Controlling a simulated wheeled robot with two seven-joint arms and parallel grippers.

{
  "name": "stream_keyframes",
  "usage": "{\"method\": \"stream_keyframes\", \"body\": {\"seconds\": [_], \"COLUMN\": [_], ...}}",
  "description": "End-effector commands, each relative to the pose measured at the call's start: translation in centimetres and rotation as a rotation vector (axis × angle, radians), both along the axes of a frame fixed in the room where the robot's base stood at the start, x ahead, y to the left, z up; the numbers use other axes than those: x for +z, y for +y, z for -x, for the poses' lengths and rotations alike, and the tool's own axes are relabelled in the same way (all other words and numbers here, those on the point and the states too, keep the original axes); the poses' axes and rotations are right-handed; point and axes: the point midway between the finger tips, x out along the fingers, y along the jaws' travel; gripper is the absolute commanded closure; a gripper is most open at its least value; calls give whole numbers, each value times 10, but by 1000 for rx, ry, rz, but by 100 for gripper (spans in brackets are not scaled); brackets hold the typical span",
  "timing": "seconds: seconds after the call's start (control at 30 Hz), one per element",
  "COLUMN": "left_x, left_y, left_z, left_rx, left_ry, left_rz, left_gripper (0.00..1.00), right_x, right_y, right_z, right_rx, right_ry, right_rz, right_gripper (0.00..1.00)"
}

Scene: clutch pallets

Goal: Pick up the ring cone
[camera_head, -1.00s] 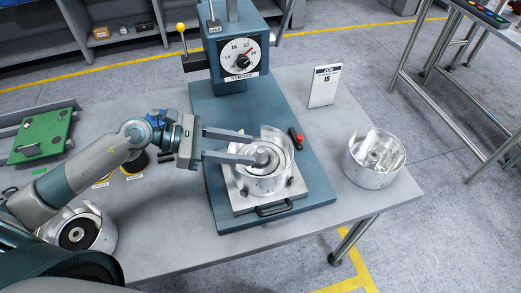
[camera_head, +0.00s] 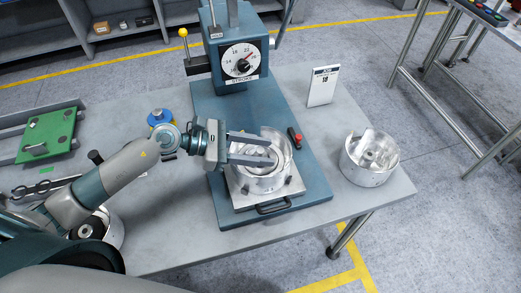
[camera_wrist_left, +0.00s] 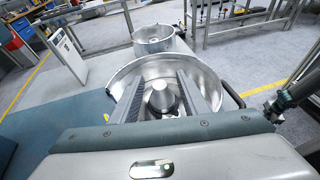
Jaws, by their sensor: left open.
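A grey metal cone with a rounded top (camera_wrist_left: 162,97), which looks like the ring cone, stands inside a silver cut-away housing (camera_head: 264,184). The housing sits on a plate on the blue press base; it also shows in the wrist view (camera_wrist_left: 205,66). My left gripper (camera_head: 271,151) is open and reaches into the housing from the left. In the wrist view its two fingers (camera_wrist_left: 161,80) lie on either side of the cone, with a gap visible. Contact cannot be told. In the head view the fingers partly hide the cone. My right gripper is not in view.
The press column with a dial (camera_head: 242,64) stands behind the housing. A second silver housing (camera_head: 369,160) stands at the table's right, with a white card (camera_head: 323,86) behind. A green plate (camera_head: 47,136) lies far left.

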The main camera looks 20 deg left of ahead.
Motion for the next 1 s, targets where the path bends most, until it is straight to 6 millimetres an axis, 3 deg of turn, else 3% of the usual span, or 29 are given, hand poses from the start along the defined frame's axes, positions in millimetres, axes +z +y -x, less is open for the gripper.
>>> {"method": "stream_keyframes", "body": {"seconds": [0.4, 0.6, 1.0], "left_x": [0, 0, 0], "left_y": [0, 0, 0], "left_z": [0, 0, 0], "left_rx": [0, 0, -1], "left_ry": [0, 0, 1], "left_rz": [0, 0, -1], "left_gripper": [58, 100, 100], "right_x": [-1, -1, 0], "right_y": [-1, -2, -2], "right_z": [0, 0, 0], "right_rx": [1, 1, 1], "right_ry": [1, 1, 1], "right_rz": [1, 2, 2], "right_gripper": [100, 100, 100]}}
